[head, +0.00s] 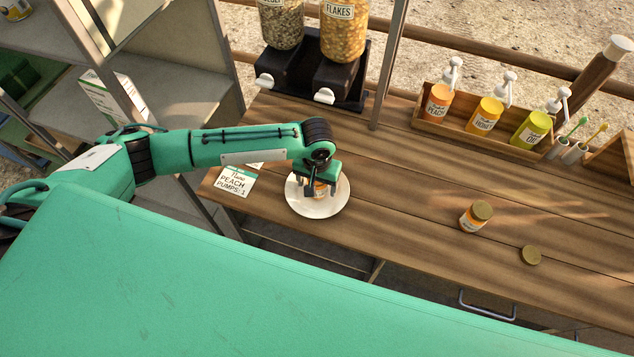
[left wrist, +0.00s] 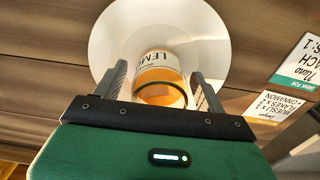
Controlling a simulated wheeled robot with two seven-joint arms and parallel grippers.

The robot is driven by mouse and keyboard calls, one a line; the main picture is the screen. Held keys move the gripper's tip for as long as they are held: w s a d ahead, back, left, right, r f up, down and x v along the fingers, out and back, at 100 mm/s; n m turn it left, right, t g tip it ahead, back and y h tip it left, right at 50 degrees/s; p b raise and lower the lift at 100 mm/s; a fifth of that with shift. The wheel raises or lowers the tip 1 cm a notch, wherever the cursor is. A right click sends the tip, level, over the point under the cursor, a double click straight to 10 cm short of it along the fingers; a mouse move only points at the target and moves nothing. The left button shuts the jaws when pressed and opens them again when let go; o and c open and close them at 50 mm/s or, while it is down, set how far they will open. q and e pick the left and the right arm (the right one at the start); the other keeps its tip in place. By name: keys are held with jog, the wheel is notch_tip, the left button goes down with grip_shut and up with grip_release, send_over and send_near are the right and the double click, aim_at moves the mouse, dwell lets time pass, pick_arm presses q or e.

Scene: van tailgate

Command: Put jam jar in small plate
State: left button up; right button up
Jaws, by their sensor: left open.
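A jam jar (head: 321,189) with orange contents is at the small white plate (head: 303,206), on the wooden counter's left part. In the left wrist view the jar (left wrist: 160,72) has a white label reading "LEM…" and stands out against the plate (left wrist: 112,38). My left gripper (head: 320,186) is over the plate. Its fingers (left wrist: 161,88) are open, one on each side of the jar, with small gaps visible. The gripper partly hides the jar in the head view; its contact with the plate is hard to see. My right gripper is not in view.
Another orange jar with a brown lid (head: 482,211) and a loose brown lid (head: 530,255) are at right on the counter. Order cards (head: 234,181) lie left of the plate. Dispensers (head: 343,40) and a pump bottle rack (head: 465,122) stand behind. The counter's middle is clear.

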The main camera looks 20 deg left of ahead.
pick_arm(q)
notch_tip(320, 180, up, 12)
jog(key=b, duration=0.2)
jog(key=shift+b, duration=0.4)
jog(key=shift+r, duration=0.1)
